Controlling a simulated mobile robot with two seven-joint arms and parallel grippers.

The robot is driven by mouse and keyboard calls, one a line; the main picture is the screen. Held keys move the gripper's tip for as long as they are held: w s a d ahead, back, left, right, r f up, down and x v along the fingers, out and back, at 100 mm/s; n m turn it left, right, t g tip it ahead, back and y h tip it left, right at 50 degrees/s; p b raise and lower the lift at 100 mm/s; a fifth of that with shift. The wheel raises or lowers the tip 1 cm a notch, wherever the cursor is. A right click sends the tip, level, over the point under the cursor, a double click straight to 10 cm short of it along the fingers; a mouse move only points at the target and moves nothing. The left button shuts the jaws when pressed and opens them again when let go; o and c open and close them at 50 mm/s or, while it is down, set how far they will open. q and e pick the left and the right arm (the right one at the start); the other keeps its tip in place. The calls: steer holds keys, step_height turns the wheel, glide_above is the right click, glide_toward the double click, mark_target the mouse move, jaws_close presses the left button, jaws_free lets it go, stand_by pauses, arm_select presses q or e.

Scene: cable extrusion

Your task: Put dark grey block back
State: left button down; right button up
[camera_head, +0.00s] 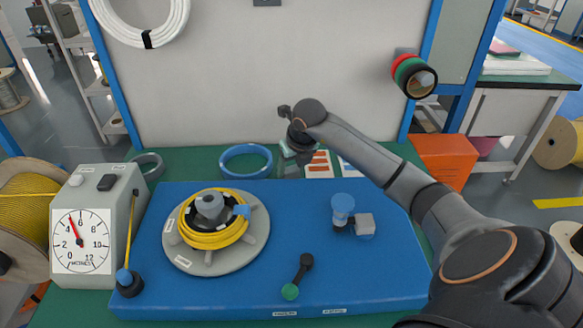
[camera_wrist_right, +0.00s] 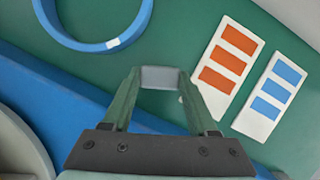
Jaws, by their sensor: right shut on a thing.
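My right gripper (camera_head: 291,164) reaches in over the far edge of the blue board, above the green table. In the right wrist view its two green fingers (camera_wrist_right: 160,95) are shut on a grey block (camera_wrist_right: 160,77), which sits between the fingertips. In the head view the held block is mostly hidden by the gripper. Whether it touches the table is hard to tell. My left gripper is not in view.
A blue ring (camera_head: 246,161) lies left of my right gripper; cards with orange (camera_head: 319,164) and blue patches (camera_wrist_right: 269,93) lie right. A dial gauge (camera_head: 81,241) stands left.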

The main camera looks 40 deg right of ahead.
steer(key=shift+f, duration=0.15)
steer(key=o, duration=1.3)
steer(key=shift+c, duration=0.2)
steer(key=shift+s+r, duration=0.1)
steer(key=shift+r, duration=0.4)
steer(key=p+v, duration=0.1)
steer(key=v, duration=1)
steer(key=shift+r, duration=0.2)
